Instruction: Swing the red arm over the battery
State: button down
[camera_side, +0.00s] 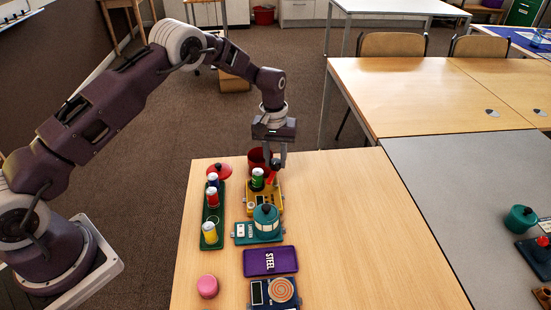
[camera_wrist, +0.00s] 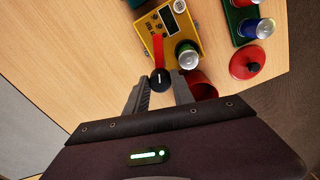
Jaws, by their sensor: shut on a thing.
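The yellow tester (camera_side: 277,199) stands near the far end of the wooden table; it also shows in the wrist view (camera_wrist: 193,47). A green battery with a silver end (camera_wrist: 187,55) stands on it, seen in the side view too (camera_side: 257,180). The red arm (camera_wrist: 158,48) runs beside the battery, not over it, and ends in a black knob (camera_wrist: 160,78). In the side view the red arm (camera_side: 272,179) is small and partly hidden. My gripper (camera_wrist: 160,92) is shut on the black knob, with one finger on each side. It points down at the tester's far right in the side view (camera_side: 275,166).
A red cup (camera_wrist: 203,88) stands close beside the battery and my fingers. A green rack (camera_side: 220,225) with several cans and a red lid (camera_side: 219,170) are left of the tester. The table's right side is clear.

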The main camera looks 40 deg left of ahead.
aim_at(275, 161)
jog(key=m, duration=0.6)
jog(key=shift+r+m, duration=0.1)
jog(key=shift+m, duration=0.2)
jog(key=m, duration=0.6)
jog(key=shift+w+a, duration=0.1)
jog(key=shift+m, duration=0.4)
jog(key=c, duration=1.1)
grip_release()
notch_tip(275, 161, up, 7)
jog(key=shift+r, duration=0.1)
